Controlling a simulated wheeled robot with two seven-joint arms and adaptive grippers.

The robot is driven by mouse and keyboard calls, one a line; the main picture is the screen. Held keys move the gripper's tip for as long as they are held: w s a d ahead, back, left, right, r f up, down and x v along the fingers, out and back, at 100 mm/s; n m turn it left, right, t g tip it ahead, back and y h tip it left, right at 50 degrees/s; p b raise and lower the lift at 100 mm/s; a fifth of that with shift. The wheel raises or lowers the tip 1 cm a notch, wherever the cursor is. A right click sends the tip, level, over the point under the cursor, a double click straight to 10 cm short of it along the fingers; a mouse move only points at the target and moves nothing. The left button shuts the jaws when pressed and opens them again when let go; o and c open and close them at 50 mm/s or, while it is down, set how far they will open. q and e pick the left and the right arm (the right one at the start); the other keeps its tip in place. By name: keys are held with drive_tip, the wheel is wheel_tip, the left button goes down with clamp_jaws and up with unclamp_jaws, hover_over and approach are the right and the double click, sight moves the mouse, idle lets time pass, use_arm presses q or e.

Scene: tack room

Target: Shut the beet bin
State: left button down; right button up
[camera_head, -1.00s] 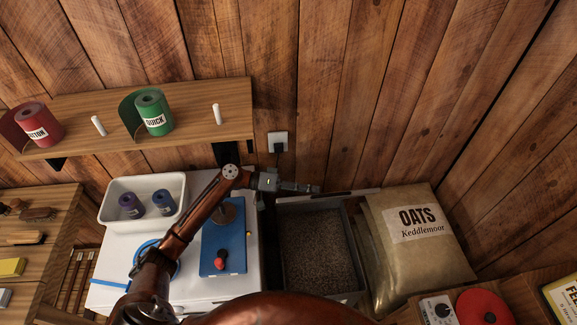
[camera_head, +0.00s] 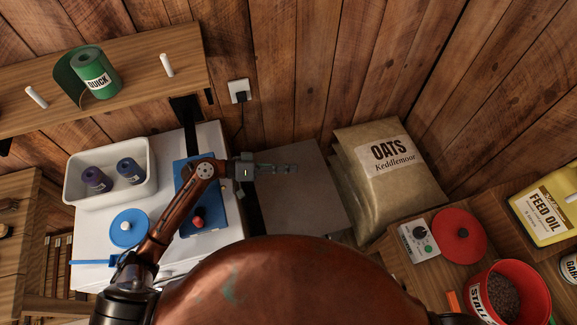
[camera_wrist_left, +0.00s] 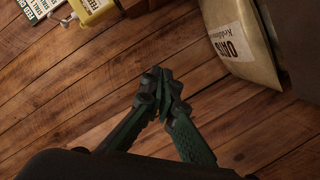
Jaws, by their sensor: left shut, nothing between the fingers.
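The beet bin (camera_head: 310,190) stands between the white cabinet and the oats sack in the head view. A flat grey lid covers its top, and its contents are hidden. The lower part of the bin is hidden behind my own brown body. My left gripper (camera_head: 291,168) is over the lid's left and back part, pointing right, with its fingers shut and empty. Whether it touches the lid I cannot tell. In the left wrist view the shut fingertips (camera_wrist_left: 160,88) show against the wooden floor. My right gripper is in neither view.
The oats sack (camera_head: 390,185) leans close on the bin's right. On the left, the white cabinet (camera_head: 105,230) carries a white tray (camera_head: 72,196) and a blue board (camera_head: 215,215). A red bucket (camera_head: 520,300) and feed oil jug (camera_head: 550,208) stand at the right.

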use_arm(q)
wheel_tip(320, 180, up, 10)
idle(0.6)
drive_tip(key=shift+r, duration=0.1)
